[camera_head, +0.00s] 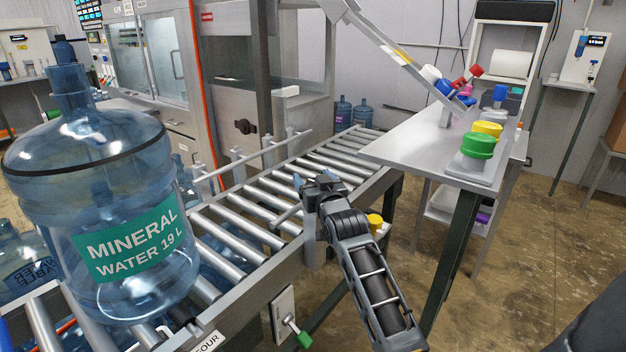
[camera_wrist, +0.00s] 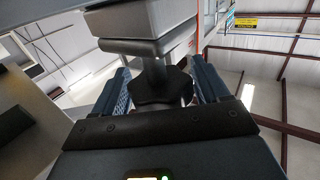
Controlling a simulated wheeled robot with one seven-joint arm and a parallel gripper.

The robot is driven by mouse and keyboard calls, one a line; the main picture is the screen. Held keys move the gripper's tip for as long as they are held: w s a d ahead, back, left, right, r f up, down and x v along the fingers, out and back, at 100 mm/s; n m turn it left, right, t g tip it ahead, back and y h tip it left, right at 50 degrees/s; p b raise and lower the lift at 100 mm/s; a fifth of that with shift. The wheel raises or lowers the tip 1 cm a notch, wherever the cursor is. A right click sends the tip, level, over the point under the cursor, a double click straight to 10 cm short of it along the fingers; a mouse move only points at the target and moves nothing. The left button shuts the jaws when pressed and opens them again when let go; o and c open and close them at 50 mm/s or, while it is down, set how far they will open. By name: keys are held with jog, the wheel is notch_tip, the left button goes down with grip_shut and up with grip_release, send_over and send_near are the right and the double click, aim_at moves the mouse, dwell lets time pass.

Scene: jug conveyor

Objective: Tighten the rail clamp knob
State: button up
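The rail clamp knob (camera_wrist: 162,92) is dark and lobed and sits on a short post under a grey block (camera_wrist: 150,20) in the wrist view. My gripper (camera_wrist: 160,85) points up at it from below, with one blue finger on each side of the knob. The textured inner pads show, and the fingers look spread, with narrow gaps beside the knob; firm contact is not visible. In the head view my gripper (camera_head: 311,181) is at the near side rail (camera_head: 262,270) of the roller conveyor. There the knob is hidden behind my gripper and wrist.
A large blue water jug (camera_head: 95,190) stands on the rollers at the left. A grey side table (camera_head: 410,150) with coloured caps is right of my arm. A green-tipped lever (camera_head: 303,338) hangs below the near rail. Open floor (camera_head: 500,270) lies to the right.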

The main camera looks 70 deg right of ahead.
jog(key=shift+o, duration=0.6)
jog(key=shift+a, duration=0.1)
jog(key=b+v, duration=0.1)
jog(key=v, duration=0.6)
jog(key=shift+s+a+b, duration=0.2)
jog(key=shift+a+b, duration=0.05)
jog(key=shift+b, duration=0.05)
jog(key=s+a+f+n+t+y, duration=0.1)
jog(key=s+a+f+n+y, duration=0.15)
jog(key=a, duration=0.55)
jog(key=s+a+f+n+t+y, duration=0.1)
jog(key=s+a+f+y, duration=0.15)
jog(key=a, duration=0.55)
jog(key=s+a+f+n+t+y, duration=0.1)
jog(key=s+a+f+n+y, duration=0.15)
jog(key=a, duration=0.55)
jog(key=s+a+r+n+y, duration=0.1)
jog(key=s+a+r+y, duration=0.1)
jog(key=s+a, duration=0.5)
jog(key=s+a+r+n+y, duration=0.2)
jog(key=s+a+y, duration=0.2)
jog(key=s+a, duration=0.3)
jog(key=s, duration=0.2)
jog(key=shift+s+a+n, duration=0.2)
jog(key=shift+s+n, duration=0.05)
jog(key=shift+n, duration=0.05)
